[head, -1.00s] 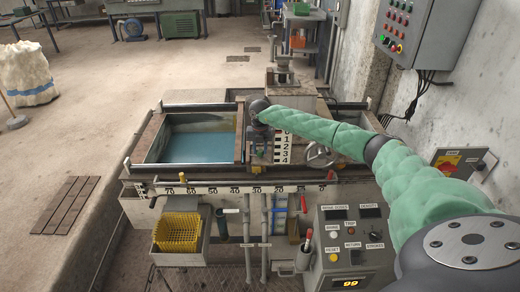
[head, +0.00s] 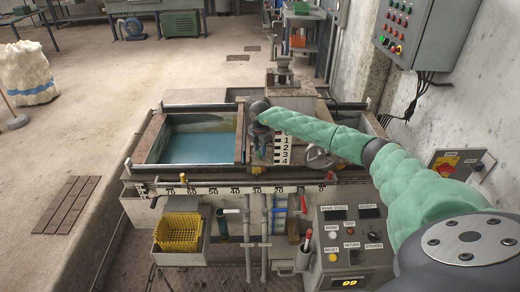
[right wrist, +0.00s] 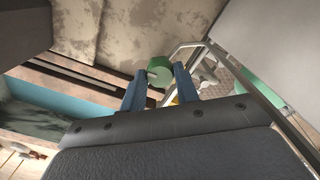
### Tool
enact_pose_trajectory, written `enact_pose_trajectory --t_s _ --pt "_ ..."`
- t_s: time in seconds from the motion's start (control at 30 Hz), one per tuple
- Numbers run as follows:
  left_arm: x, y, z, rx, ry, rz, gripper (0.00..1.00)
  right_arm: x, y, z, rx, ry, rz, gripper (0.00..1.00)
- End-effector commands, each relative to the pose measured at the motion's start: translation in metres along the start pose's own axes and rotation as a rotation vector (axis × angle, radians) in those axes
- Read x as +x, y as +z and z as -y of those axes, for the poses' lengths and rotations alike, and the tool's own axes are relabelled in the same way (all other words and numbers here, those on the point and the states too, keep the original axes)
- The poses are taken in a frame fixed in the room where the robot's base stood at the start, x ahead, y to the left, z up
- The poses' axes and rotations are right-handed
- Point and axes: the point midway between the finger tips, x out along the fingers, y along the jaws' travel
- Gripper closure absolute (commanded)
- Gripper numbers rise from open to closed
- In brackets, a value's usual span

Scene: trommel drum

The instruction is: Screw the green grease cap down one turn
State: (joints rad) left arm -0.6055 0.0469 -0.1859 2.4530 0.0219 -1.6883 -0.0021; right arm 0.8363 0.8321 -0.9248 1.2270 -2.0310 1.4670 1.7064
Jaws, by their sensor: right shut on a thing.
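The green grease cap (right wrist: 160,71) shows in the right wrist view, between the tips of two blue fingers. My right gripper (right wrist: 161,78) is shut on it. In the head view, my right gripper (head: 257,149) points down over the middle of the machine, beside the black-and-white number scale (head: 284,149). There the gripper hides the cap. The cap's thread and seat cannot be made out. My left gripper is not in view.
A tank of blue water (head: 195,147) lies left of the gripper. A handwheel (head: 318,157) stands close on the right. A ruled rail (head: 220,189) runs along the front, above a yellow basket (head: 178,232) and a control panel (head: 350,240).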

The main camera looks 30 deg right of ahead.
Motion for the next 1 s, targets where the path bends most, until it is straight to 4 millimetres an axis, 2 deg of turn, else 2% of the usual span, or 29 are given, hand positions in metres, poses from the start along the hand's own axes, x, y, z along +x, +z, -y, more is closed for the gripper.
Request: enact_pose_trajectory --t_s 0.3,0.77,0.8,0.9,1.0 --pt "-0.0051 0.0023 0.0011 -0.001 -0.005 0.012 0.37 -0.003 0.0016 -0.0014 0.093 0.005 0.001 0.92" --pt "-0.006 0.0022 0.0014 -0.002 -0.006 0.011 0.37 -0.0031 0.0019 -0.0015 0.104 0.005 0.002 0.92" --pt "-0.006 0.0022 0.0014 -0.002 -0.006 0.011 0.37 -0.0031 0.0019 -0.0014 0.104 0.005 0.002 0.63" --pt "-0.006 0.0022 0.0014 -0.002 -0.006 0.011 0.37 -0.0024 0.0015 -0.0011 0.103 0.004 0.001 0.48" --pt "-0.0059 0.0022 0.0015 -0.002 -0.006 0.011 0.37 -0.0017 0.0011 -0.0007 0.103 0.003 0.001 0.48"
